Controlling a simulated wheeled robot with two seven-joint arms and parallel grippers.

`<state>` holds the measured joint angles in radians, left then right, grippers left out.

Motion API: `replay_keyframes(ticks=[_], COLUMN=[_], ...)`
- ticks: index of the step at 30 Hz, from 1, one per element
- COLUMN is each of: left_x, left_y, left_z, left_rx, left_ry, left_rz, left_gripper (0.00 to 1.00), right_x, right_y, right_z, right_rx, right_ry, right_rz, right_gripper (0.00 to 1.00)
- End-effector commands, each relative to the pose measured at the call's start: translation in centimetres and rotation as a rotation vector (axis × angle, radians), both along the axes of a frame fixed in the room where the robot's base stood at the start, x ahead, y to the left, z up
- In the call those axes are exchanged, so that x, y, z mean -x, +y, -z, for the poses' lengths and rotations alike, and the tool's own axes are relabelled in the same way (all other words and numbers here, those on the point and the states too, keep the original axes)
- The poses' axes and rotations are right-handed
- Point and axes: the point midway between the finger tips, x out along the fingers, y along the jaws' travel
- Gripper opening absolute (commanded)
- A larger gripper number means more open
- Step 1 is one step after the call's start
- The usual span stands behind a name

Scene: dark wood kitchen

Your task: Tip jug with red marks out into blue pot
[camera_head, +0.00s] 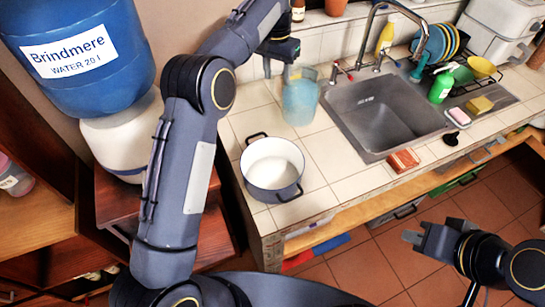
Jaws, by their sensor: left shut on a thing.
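A translucent light-blue jug (300,101) is upright at the back of the tiled counter, left of the sink. No red marks can be made out on it. My left gripper (288,68) is at the jug's upper left side, shut on it; the fingertips are hard to see. I cannot tell whether the jug's base touches the counter.
A sink (372,118) with a tap (371,30) lies right of the jug. A green bottle (441,87), sponge and dish rack stand beyond it. A reddish block (403,160) lies on the front counter. A blue water container (85,60) stands at left.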

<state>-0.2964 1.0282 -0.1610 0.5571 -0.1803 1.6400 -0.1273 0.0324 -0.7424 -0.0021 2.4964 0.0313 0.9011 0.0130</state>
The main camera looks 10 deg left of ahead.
Motion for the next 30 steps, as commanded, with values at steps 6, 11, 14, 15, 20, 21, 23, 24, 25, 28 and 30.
replay_keyframes(ticks=[6,11,14,15,20,21,23,24,25,28,30], left_x=[0.0,0.0,0.0,0.1,0.1,0.0,0.0,0.0,0.0,0.0,0.0], left_y=[0.0,0.0,0.0,0.0,0.0,0.0,-0.1,-0.1,-0.1,-0.1,-0.1], left_z=[1.6,3.7,5.6,6.4,9.5,10.2,10.9,11.3,11.6,12.1,12.2], left_rx=[0.003,0.003,0.003,0.003,0.003,0.003,0.003,0.004,0.004,0.004,0.004], left_ry=[-0.003,-0.003,-0.001,-0.001,-0.002,-0.003,-0.003,-0.004,-0.005,-0.005,-0.006], left_rz=[0.0,-0.001,-0.001,-0.001,-0.001,-0.001,-0.001,-0.001,-0.001,-0.001,-0.001], left_gripper=[0.11,0.11,0.11,0.11,0.11,0.11,0.11,0.11,0.11,0.11,0.11], right_x=[0.0,0.0,0.0,0.0,0.0,0.0,0.0,0.0,0.0,0.0,0.0], right_y=[0.0,0.0,0.0,0.0,0.0,0.0,0.0,0.0,0.0,0.0,0.0], right_z=[0.0,0.0,0.0,0.0,0.0,0.0,0.0,0.0,0.0,0.0,0.0], right_rx=[0.0,0.0,0.0,0.0,0.0,0.0,0.0,0.0,0.0,0.0,0.0], right_ry=[0.0,0.0,0.0,0.0,0.0,0.0,0.0,0.0,0.0,0.0,0.0], right_rz=[0.0,0.0,0.0,0.0,0.0,0.0,0.0,0.0,0.0,0.0,0.0], right_gripper=[0.0,0.0,0.0,0.0,0.0,0.0,0.0,0.0,0.0,0.0,0.0])
